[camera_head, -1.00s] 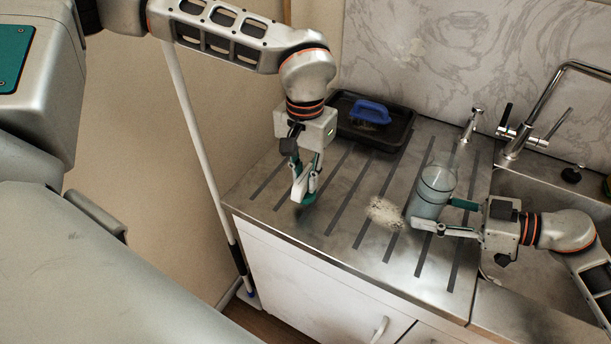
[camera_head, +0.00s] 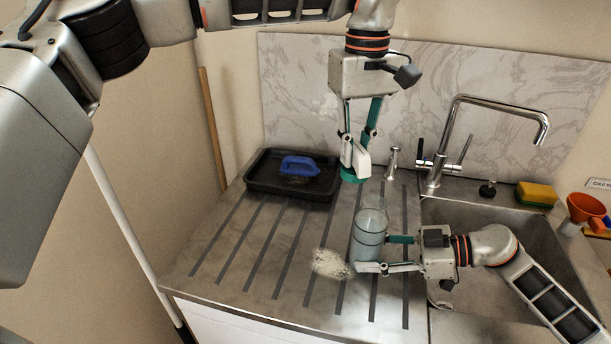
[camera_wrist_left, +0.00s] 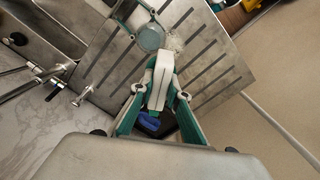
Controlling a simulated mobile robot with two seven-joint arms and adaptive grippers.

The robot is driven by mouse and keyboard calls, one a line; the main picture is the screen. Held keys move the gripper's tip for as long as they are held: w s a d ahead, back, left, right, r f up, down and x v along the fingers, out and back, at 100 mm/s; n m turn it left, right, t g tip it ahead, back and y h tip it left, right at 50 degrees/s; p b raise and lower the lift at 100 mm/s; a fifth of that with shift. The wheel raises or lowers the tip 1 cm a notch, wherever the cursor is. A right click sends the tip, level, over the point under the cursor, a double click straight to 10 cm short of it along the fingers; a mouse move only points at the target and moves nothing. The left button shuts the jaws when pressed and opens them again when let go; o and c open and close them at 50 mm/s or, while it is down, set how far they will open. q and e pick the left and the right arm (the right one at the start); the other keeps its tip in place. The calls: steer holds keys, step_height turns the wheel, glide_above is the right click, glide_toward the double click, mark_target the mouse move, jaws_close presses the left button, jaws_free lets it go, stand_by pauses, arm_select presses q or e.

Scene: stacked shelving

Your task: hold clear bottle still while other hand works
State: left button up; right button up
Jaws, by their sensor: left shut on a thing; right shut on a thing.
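The clear bottle (camera_head: 370,228) is a see-through cylinder with a pale blue-grey lower part, upright on the grooved steel drainboard. My right gripper (camera_head: 374,254) is shut on its side from the right. My left gripper (camera_head: 353,168) points down, higher in the picture than the bottle and a little to its left, not touching it. It is shut on a pale, narrow thing with teal at its lower end; I cannot tell what it is. In the left wrist view this pale thing (camera_wrist_left: 160,82) lies between the fingers, with the bottle (camera_wrist_left: 151,38) beyond it.
A black tray (camera_head: 262,187) with a blue-handled thing (camera_head: 299,166) stands at the back left. A whitish patch (camera_head: 331,264) lies left of the bottle. Behind are a small spout (camera_head: 392,163) and a tall tap (camera_head: 456,120). The sink, yellow sponge (camera_head: 536,193) and orange funnel (camera_head: 585,207) are right.

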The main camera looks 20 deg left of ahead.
arm_select(q)
steer(key=shift+n, duration=0.4)
steer(key=d+r, duration=0.1)
steer(key=s+d+r, duration=0.1)
steer(key=d, duration=0.1)
steer(key=d+r, duration=0.1)
steer(key=shift+s+d, duration=0.15)
steer(key=shift+d, duration=0.05)
steer(key=shift+f, duration=0.15)
steer(key=shift+f, duration=2.8)
steer(key=shift+f, duration=0.65)
steer(key=o, duration=0.9)
steer(key=shift+r, duration=0.2)
